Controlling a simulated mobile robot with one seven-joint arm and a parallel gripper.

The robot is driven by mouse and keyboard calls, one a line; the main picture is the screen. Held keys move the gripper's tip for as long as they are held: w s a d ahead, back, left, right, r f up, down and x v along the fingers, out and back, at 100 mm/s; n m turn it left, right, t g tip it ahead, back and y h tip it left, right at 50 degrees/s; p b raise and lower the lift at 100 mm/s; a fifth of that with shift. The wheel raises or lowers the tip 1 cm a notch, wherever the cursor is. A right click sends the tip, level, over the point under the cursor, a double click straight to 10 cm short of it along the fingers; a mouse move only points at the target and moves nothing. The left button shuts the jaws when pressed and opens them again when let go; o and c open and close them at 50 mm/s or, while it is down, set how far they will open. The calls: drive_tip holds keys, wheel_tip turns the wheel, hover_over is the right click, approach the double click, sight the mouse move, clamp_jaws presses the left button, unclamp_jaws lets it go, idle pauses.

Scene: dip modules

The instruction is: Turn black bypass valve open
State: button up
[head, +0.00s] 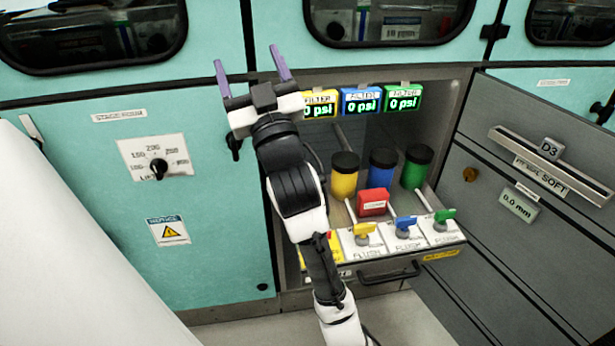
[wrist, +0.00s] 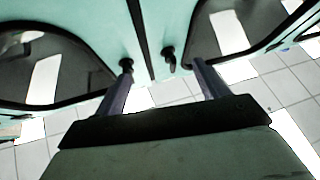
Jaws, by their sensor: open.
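I cannot make out a black bypass valve in either view; my arm covers the left end of the pulled-out drawer (head: 395,248). The drawer front carries a yellow valve handle (head: 364,230), a blue one (head: 405,224) and a green one (head: 445,216). My gripper (head: 248,62) is open and empty, raised up and left of the drawer, in front of the teal cabinet. In the wrist view its two fingers (wrist: 163,72) stand wide apart, with nothing between them in grasp.
Yellow (head: 344,178), blue (head: 382,172) and green (head: 417,168) black-capped canisters and a red block (head: 373,202) stand in the drawer. Three pressure displays above read 0 psi. A dial (head: 158,168) is on the left panel. Grey drawers (head: 520,240) stand at right.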

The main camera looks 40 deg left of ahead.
drive_tip(key=w+a+f+m+g+h+p, duration=0.1)
drive_tip(key=w+a+f+m+h+p, duration=0.1)
drive_tip(key=w+a+f+h, duration=0.4)
drive_tip(key=w+d+f+m+g+h+p, duration=0.2)
drive_tip(key=w+d+f+g+h, duration=0.3)
drive_tip(key=f, duration=0.5)
drive_tip(key=w+d+f+m+g+h+p, duration=0.1)
drive_tip(key=w+d+f+g+h, duration=0.15)
drive_tip(key=f+h, duration=0.6)
drive_tip(key=shift+t+y, duration=0.25)
drive_tip(key=shift+y, duration=0.1)
drive_tip(key=x, duration=0.9)
drive_tip(key=p+x, duration=0.1)
drive_tip(key=x, duration=0.3)
drive_tip(key=shift+d+f, duration=0.25)
drive_tip(key=shift+f, duration=0.15)
drive_tip(key=shift+c, duration=0.2)
drive_tip(key=c, duration=0.9)
